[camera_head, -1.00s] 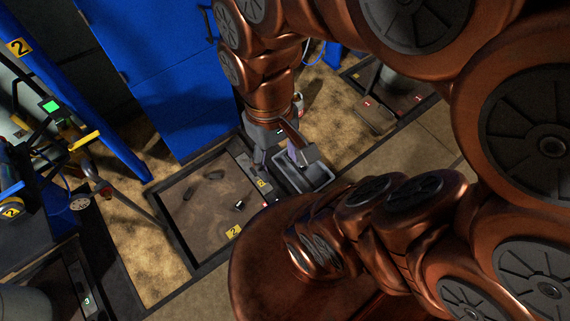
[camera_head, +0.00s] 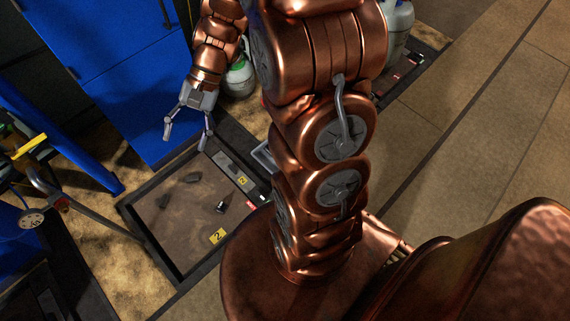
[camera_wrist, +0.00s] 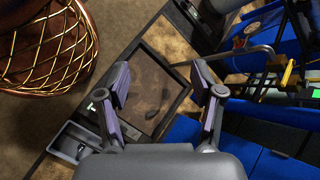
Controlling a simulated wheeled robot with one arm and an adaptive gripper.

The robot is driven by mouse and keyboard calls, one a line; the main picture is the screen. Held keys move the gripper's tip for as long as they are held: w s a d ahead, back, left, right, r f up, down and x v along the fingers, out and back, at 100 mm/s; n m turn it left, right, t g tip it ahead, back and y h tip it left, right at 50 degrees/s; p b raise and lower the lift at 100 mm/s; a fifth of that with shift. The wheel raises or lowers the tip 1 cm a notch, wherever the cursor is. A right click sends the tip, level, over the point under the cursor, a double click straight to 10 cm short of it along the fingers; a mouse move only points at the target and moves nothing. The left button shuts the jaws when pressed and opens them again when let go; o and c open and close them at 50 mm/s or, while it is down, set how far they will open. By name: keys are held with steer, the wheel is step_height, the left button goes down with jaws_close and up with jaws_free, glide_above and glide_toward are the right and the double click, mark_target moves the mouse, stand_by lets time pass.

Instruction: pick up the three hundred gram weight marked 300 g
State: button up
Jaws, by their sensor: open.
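No marking reading 300 g is legible in either view, so I cannot tell which piece is the 300 g weight. A dark-floored tray (camera_head: 185,235) holds dark lumps, one (camera_head: 192,178) toward the back and one (camera_head: 162,201) at the left. A small dark cylinder with a light end (camera_head: 220,207) lies nearer the front. My gripper (camera_head: 186,140) is open and empty above the tray's back edge. In the wrist view its purple-padded fingers (camera_wrist: 162,84) stand wide apart, with the tray (camera_wrist: 150,70) and a dark lump (camera_wrist: 151,115) beyond them.
A grey bin (camera_head: 263,157) beside the tray is mostly hidden by my arm; it shows in the wrist view (camera_wrist: 66,133). Blue cabinets (camera_head: 120,60) stand behind. A round dial (camera_head: 32,218) is at left.

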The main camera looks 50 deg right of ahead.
steer(key=w+d+f+m+t+b, duration=0.5)
steer(key=d+f, duration=0.3)
steer(key=f, duration=0.4)
steer(key=w+d+f+m+t+y+b, duration=0.1)
steer(key=w+d+f+m+t+b, duration=0.35)
steer(key=f, duration=0.75)
steer(key=w+d+f+m+t+b, duration=0.2)
steer(key=w+d+f+m+b, duration=0.4)
steer(key=d+f, duration=0.5)
steer(key=s+d+f+m+t+h+b, duration=0.1)
steer(key=s+d+f+m+h+b, duration=0.2)
steer(key=f, duration=1)
steer(key=s+d+f+m+t+h+b, duration=0.1)
steer(key=s+d+f+m+h+b, duration=0.2)
steer(key=d+f, duration=0.6)
steer(key=s+d+f+m+t+h+b, duration=0.1)
steer(key=s+d+f+m+h+b, duration=0.2)
steer(key=f, duration=1.4)
steer(key=shift+s+d+f+m+t+h, duration=0.15)
steer(key=shift+s+d+m+t+h, duration=0.3)
steer(key=shift+s+d+m, duration=1.1)
steer(key=shift+w+d+f, duration=0.15)
steer(key=shift+w, duration=0.1)
steer(key=shift+w+f, duration=0.25)
steer(key=shift+w, duration=0.3)
steer(key=shift+b+x, duration=1.35)
steer(key=shift+x, duration=0.75)
steer(key=shift+b+x, duration=0.35)
steer(key=shift+x, duration=0.65)
